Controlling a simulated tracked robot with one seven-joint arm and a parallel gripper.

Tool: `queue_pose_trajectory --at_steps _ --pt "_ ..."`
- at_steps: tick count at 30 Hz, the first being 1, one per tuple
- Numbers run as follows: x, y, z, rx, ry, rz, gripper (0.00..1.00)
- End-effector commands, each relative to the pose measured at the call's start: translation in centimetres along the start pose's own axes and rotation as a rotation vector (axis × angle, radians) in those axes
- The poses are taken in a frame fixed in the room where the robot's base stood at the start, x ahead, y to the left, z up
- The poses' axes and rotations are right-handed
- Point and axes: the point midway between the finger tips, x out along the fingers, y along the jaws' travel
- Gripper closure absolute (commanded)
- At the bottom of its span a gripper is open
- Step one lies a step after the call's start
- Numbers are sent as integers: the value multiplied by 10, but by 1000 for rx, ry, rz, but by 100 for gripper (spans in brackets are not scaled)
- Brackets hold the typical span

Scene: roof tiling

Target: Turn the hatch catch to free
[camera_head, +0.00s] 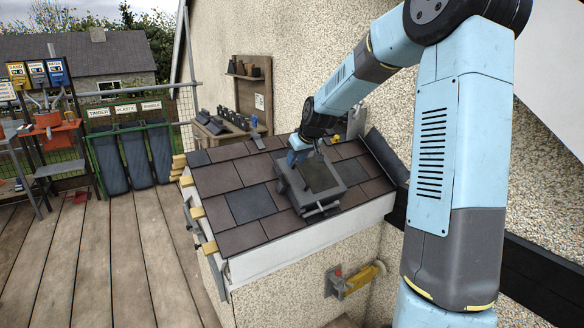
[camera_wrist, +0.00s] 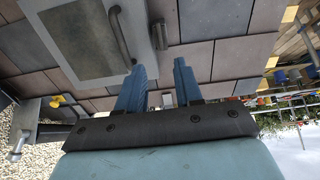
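The grey-framed hatch (camera_head: 336,195) lies closed-looking on the tiled roof in the head view. The wrist view shows the hatch (camera_wrist: 85,50) at upper left, with a dark curved handle (camera_wrist: 120,38) on its lid. A short dark bar (camera_wrist: 159,35), which looks like the catch, sits at the frame's right edge, roughly parallel to that edge. My gripper (camera_wrist: 158,66) is open, with a clear gap between its blue fingers and nothing held. The bar appears just beyond the fingertips; contact cannot be told. In the head view my gripper (camera_head: 298,157) hides the hatch's upper left side.
Brown and slate-grey roof tiles (camera_head: 215,180) surround the hatch. Yellow-tipped brackets (camera_head: 197,212) line the roof's left edge. A shelf with tiles (camera_head: 225,128) stands at the wall behind. A yellow-handled fitting (camera_head: 358,280) is on the wall below. Several bins (camera_head: 133,157) stand at the left.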

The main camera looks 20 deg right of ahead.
Motion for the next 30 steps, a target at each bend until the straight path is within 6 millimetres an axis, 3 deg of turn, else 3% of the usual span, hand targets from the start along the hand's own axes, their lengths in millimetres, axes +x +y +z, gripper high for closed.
queue_pose_trajectory --at_steps 7,23,30 --pt "-24 0 -1 0 1 0 65" --pt "-34 -6 3 -6 -11 9 65" --pt "-77 -39 28 -16 -72 70 65"
